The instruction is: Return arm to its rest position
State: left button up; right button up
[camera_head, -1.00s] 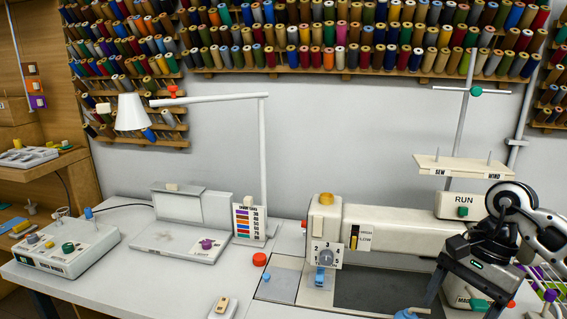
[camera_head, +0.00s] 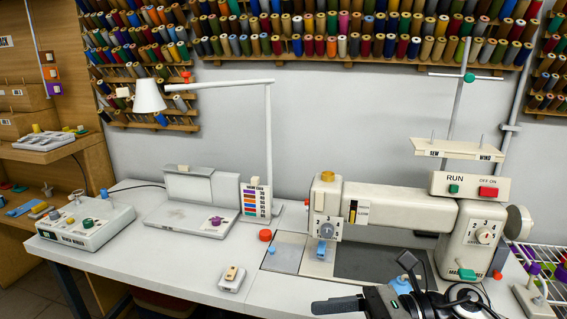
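My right gripper (camera_head: 362,282) is at the bottom of the head view, low in front of the sewing machine. Its two dark fingers are spread apart and I see nothing held between them. The arm behind it runs to the lower right and is cut off by the bottom edge. A blue knob-like piece (camera_head: 400,285) shows close beside the gripper; whether they touch cannot be told. My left gripper is not in view.
The sewing machine (camera_head: 400,209) stands right of centre, with a red switch (camera_head: 488,191) on top. A lamp (camera_head: 149,96), a control box (camera_head: 86,222) and a small switch box (camera_head: 232,278) are on the white table (camera_head: 165,262). A wire rack (camera_head: 545,262) is at the right.

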jog(key=d+f+n+t+h, duration=0.2)
jog(key=f+n+t+h, duration=0.25)
jog(key=n, duration=0.55)
jog(key=s+d+f+n+t+h, duration=0.15)
jog(key=f+n+t+h, duration=0.35)
jog(key=n, duration=0.6)
jog(key=d+f+n+t+h, duration=0.25)
jog(key=n+t, duration=0.35)
jog(key=n, duration=0.4)
jog(key=s+d+f+m+g+h, duration=0.1)
jog(key=s+f+m+g, duration=0.4)
jog(key=s+f+m, duration=0.2)
notch_tip(320, 180, down, 2)
jog(key=shift+s+f, duration=0.25)
jog(key=shift+s, duration=0.35)
